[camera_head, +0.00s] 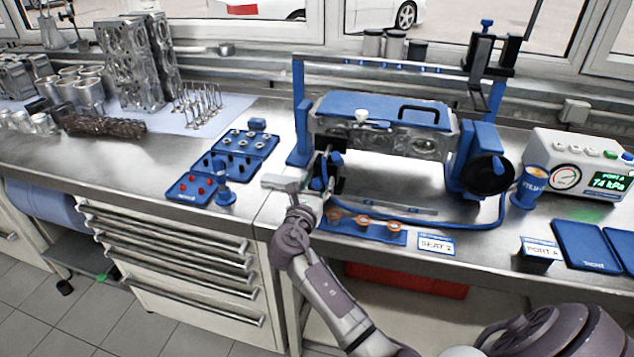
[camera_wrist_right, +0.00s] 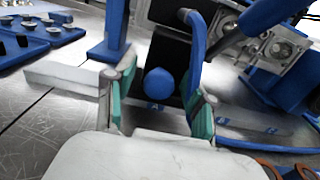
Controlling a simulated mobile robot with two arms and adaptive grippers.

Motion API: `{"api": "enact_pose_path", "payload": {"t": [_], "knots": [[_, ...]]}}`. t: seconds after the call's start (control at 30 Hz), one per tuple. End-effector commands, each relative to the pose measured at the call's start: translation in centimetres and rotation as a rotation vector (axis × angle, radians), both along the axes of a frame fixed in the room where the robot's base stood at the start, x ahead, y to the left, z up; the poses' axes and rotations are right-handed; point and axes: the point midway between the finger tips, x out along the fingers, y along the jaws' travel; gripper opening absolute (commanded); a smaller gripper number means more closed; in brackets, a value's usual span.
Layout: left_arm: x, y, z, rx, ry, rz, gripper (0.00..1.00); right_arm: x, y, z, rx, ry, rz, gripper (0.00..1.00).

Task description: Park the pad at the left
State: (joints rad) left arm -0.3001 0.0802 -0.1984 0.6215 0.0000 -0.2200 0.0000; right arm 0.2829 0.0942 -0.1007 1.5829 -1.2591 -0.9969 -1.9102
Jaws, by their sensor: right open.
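The pad looks to be the black block (camera_wrist_right: 171,55) with a round blue knob (camera_wrist_right: 159,82), at the left end of the blue test rig (camera_head: 380,112). A small blue tag marked A sits just below the knob in the right wrist view. My right gripper (camera_head: 314,188) is at this block, its arm reaching up from below. In the right wrist view its green-lined fingers (camera_wrist_right: 160,105) stand apart on either side of the knob, with no clear contact. A blue hose (camera_wrist_right: 194,60) runs up beside the right finger. The pad's face is hidden. My left gripper does not show.
Blue trays (camera_head: 236,146) of small parts lie left of the rig. A blue strip with copper-coloured rings (camera_head: 362,226) and a SEAT 2 card (camera_head: 436,245) lie in front. A white gauge box (camera_head: 579,163) stands at the right. A hose loops along the rig's front.

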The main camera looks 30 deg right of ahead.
Motion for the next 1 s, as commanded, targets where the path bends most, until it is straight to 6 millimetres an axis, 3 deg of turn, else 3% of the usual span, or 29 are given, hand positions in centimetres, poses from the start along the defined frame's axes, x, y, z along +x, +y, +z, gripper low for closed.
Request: {"api": "enact_pose_path", "payload": {"t": [0.3,0.63,1.0], "knots": [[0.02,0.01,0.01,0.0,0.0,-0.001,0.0,0.18,-0.2,-0.03,0.001,0.001,0.0,0.54],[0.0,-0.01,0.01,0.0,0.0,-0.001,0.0,0.16,-0.16,-0.05,0.001,0.001,0.0,0.0],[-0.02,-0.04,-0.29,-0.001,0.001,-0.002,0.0,1.07,0.61,-0.22,0.004,0.001,0.001,0.0]]}}
